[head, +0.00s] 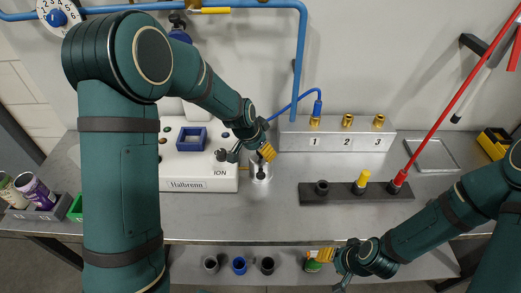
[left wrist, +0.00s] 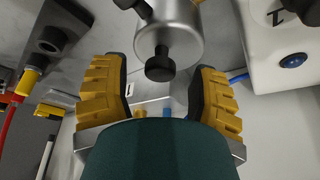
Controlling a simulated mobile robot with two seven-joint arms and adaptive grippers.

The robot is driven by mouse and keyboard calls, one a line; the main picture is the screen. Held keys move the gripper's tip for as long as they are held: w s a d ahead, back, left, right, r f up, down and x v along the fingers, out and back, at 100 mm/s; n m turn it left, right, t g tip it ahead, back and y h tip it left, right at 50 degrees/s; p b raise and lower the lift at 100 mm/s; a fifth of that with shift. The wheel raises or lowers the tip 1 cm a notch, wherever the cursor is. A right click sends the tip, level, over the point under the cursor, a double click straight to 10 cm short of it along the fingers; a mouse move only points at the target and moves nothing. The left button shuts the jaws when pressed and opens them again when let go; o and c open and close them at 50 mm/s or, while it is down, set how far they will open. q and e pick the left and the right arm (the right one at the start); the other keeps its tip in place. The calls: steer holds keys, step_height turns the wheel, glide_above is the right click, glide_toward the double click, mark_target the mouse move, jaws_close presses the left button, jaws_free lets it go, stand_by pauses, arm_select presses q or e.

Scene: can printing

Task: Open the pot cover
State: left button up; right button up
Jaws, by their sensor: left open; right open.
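The pot (head: 261,177) is a small silver cylinder on the table, right of the white Halbrenn machine. In the left wrist view its metal body (left wrist: 172,22) ends in a cover with a black knob (left wrist: 160,68). The cover appears to sit on the pot. My left gripper (head: 262,153) is just above and behind the pot. In the left wrist view its yellow fingers (left wrist: 158,84) are open, apart on either side of the knob, with nothing clamped. My right gripper (head: 330,257) is open and empty at the front, low over the lower shelf.
The white machine (head: 205,185) stands close left of the pot. A grey block numbered 1 to 3 (head: 335,143) and a dark strip with colored plugs (head: 318,197) lie to the right. Several small cups (head: 239,265) stand on the lower shelf. The table front is mostly clear.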

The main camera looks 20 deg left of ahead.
arm_select(q)
steer(key=shift+w+f, duration=0.1)
steer(key=shift+f, duration=0.2)
jaws_close()
steer(key=shift+w+r, duration=0.1)
steer(key=shift+r, duration=0.1)
